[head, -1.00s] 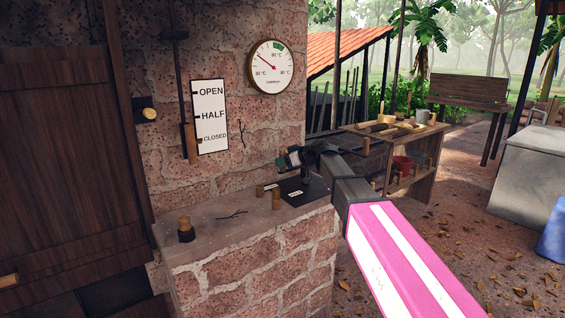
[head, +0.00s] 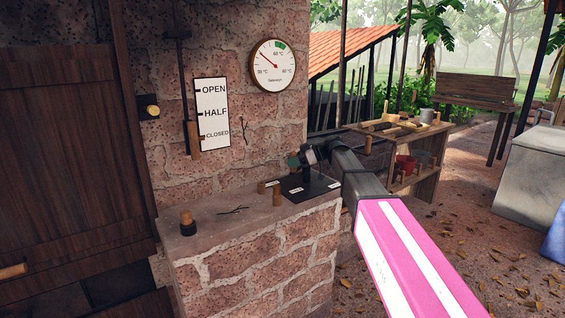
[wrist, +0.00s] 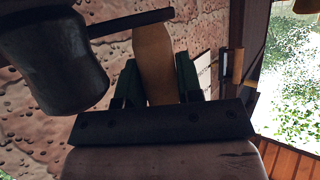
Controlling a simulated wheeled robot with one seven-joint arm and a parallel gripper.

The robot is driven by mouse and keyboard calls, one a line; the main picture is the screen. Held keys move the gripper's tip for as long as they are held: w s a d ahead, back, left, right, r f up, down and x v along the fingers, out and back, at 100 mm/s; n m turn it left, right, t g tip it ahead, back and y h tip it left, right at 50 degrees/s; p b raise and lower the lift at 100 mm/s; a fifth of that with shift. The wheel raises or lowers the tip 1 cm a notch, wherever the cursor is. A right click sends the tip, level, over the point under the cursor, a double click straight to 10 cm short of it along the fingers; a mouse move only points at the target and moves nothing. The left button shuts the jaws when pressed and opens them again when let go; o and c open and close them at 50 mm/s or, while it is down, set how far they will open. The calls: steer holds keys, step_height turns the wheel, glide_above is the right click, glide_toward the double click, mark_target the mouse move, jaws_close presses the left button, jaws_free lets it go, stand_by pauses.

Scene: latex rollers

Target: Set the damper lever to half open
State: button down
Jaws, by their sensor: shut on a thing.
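The damper lever (head: 185,95) is a dark rod hanging on the stone wall with a wooden handle (head: 194,141) at its lower end. The handle sits beside the CLOSED mark on the white OPEN/HALF/CLOSED sign (head: 213,112). My gripper (head: 296,160) is over the ledge, to the right of the lever and apart from it. In the wrist view, my green fingers (wrist: 155,82) are shut on a tan wooden piece (wrist: 153,55) with a dark bar across its far end. What that piece belongs to is unclear. The lever handle also appears at right in the wrist view (wrist: 237,66).
A black plate (head: 318,189) with white labels lies on the stone ledge (head: 215,222), under my gripper. Wooden pegs (head: 277,197) and a dark-based knob (head: 187,223) stand beside it. A dial (head: 273,66) hangs above. A wooden shelf (head: 425,165) is at right.

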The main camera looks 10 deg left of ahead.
steer(key=shift+s+d, duration=0.2)
steer(key=shift+d, duration=0.5)
steer(key=shift+s+d, duration=0.15)
steer(key=shift+d, duration=0.55)
steer(key=c, duration=0.8)
jaws_free()
steer(key=v, duration=1.1)
